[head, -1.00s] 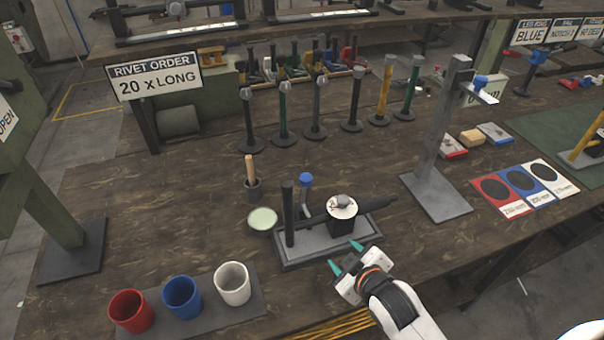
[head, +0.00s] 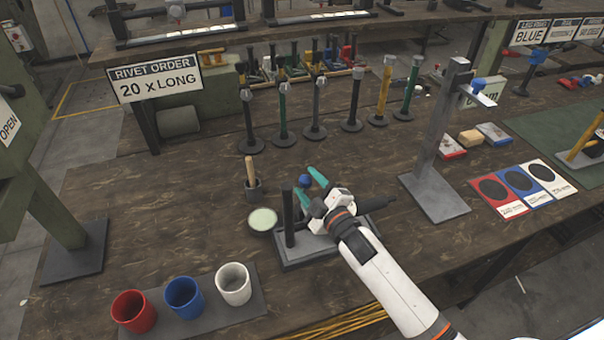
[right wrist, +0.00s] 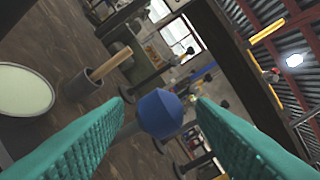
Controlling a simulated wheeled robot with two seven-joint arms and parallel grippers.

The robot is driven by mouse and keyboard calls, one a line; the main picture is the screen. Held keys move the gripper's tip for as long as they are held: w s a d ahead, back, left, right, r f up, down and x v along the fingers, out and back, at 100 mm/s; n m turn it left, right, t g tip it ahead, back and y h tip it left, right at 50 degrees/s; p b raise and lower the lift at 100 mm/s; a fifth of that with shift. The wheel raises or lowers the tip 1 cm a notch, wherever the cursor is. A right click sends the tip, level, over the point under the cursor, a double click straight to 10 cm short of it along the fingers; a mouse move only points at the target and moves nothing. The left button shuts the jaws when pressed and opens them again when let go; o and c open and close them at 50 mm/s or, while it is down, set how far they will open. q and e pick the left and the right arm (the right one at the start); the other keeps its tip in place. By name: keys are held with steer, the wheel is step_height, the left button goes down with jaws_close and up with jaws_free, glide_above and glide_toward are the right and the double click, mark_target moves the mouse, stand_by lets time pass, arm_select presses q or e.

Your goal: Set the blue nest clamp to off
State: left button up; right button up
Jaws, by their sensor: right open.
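The clamp's blue knob (head: 305,181) sits on a lever above a grey base plate (head: 293,262) with a black post (head: 289,215). My right gripper (head: 311,184) is open, its two teal fingers on either side of the knob. In the right wrist view the blue knob (right wrist: 160,113) shows between the open fingers (right wrist: 160,125), with gaps on both sides. Most of the lever and the middle of the fixture are hidden behind my right gripper in the head view. My left gripper is not in view.
A pale green dish (head: 262,221) and a dark cup with a wooden handle (head: 252,186) stand left of the fixture. Red, blue and white cups (head: 183,297) stand at the front left. A grey stand (head: 436,195) rises to the right. Several upright tools line the back.

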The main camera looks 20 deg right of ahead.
mark_target(302, 177)
steer(key=shift+x, duration=1.8)
steer(key=shift+r, duration=0.1)
jaws_close()
